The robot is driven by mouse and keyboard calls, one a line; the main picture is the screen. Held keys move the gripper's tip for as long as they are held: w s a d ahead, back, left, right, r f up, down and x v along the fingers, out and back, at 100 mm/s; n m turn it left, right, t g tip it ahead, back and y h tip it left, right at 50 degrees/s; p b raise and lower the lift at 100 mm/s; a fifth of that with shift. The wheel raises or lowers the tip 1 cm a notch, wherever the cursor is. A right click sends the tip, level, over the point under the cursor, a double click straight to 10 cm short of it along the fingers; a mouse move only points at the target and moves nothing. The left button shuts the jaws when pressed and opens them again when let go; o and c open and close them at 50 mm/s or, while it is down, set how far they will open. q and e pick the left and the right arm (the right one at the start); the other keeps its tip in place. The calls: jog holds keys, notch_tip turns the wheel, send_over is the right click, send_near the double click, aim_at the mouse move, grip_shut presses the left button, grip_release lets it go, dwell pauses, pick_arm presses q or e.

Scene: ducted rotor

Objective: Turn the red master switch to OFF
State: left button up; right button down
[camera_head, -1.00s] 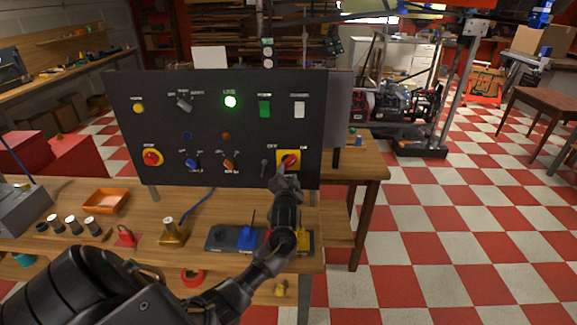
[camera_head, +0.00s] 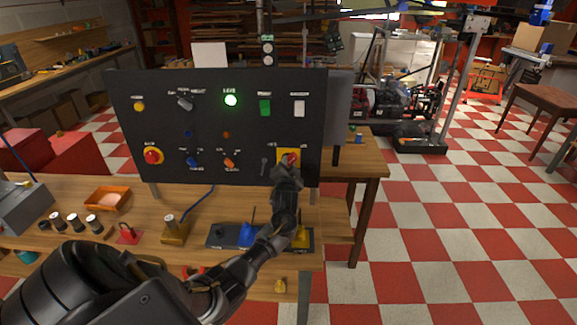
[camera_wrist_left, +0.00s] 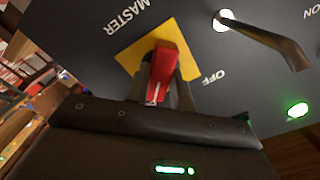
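The red master switch (camera_wrist_left: 164,62) is a red handle on a yellow square plate (camera_wrist_left: 130,58) on the black panel. In the head view the yellow plate (camera_head: 281,155) is at the panel's lower right, partly hidden by my gripper. My left gripper (camera_head: 288,172) is at the switch. In the left wrist view its fingers (camera_wrist_left: 162,92) lie against both sides of the red handle, shut on it. The OFF lettering (camera_wrist_left: 213,77) is beside the plate. I cannot tell exactly which way the handle points. My right gripper is not in view.
A key-like lever (camera_wrist_left: 265,38) sticks out beside the master switch; it also shows in the head view (camera_head: 264,166). A green lamp (camera_head: 231,100) is lit on the panel. Orange and blue knobs and a red stop button (camera_head: 152,156) are farther left. The workbench (camera_head: 340,212) holds several small items.

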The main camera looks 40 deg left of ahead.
pick_arm(q)
jog(key=shift+d, duration=0.15)
jog(key=shift+c, duration=0.7)
jog(key=shift+f+n, duration=0.1)
jog(key=shift+n, duration=0.3)
jog(key=n+b, duration=0.5)
jog(key=n, duration=0.8)
jog(key=shift+n, duration=0.4)
jog(key=shift+n+b, duration=0.6)
jog(key=shift+n, duration=1)
